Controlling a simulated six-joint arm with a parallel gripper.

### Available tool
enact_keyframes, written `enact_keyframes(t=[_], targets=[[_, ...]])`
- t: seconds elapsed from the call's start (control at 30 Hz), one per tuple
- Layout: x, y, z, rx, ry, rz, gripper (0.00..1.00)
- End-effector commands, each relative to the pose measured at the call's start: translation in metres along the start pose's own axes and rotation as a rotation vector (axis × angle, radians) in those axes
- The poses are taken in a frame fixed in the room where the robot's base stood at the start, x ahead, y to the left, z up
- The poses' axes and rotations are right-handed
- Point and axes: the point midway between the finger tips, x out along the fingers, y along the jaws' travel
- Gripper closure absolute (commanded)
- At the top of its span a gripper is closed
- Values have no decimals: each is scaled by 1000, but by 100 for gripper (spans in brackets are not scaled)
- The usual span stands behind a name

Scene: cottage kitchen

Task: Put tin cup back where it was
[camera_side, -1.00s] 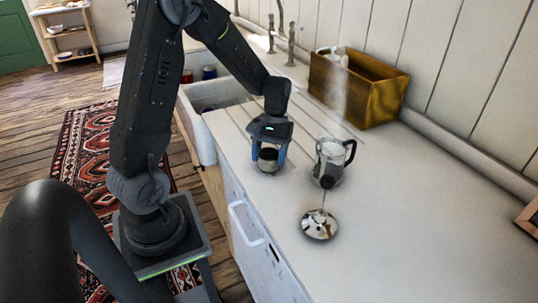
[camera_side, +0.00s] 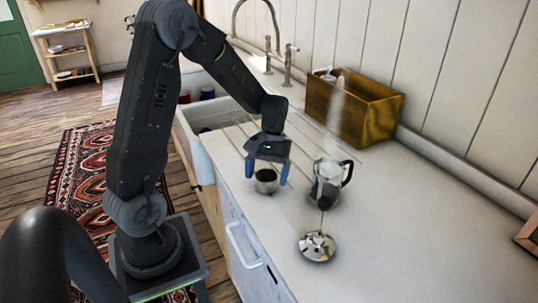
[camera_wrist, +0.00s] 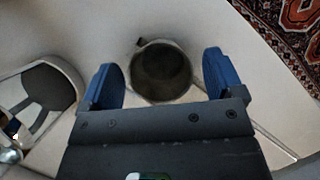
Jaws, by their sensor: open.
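The tin cup (camera_side: 265,182) stands upright on the white counter, just left of the glass coffee press. Its inside looks dark. My gripper (camera_side: 267,172) is open above the cup, with one blue finger on each side of its rim. In the wrist view the cup (camera_wrist: 160,75) shows its round dark mouth beyond and between the two spread fingers (camera_wrist: 163,82). Gaps show between the fingers and the cup, and nothing is held.
The glass coffee press (camera_side: 329,183) with a black handle stands close on the right. A shiny round metal piece with a rod (camera_side: 317,247) lies in front of it. A wooden box (camera_side: 352,110) stands by the wall.

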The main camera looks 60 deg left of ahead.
Motion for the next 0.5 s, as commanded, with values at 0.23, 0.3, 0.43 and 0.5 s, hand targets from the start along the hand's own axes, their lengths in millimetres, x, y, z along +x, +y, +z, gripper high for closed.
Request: enact_keyframes(t=[0.23,0.3,0.43,0.5], targets=[[-51,0,-1,-1,8,2,13],[-65,0,-1,-1,7,1,13],[-89,0,-1,-1,6,1,13],[-99,0,0,-1,4,1,13]])
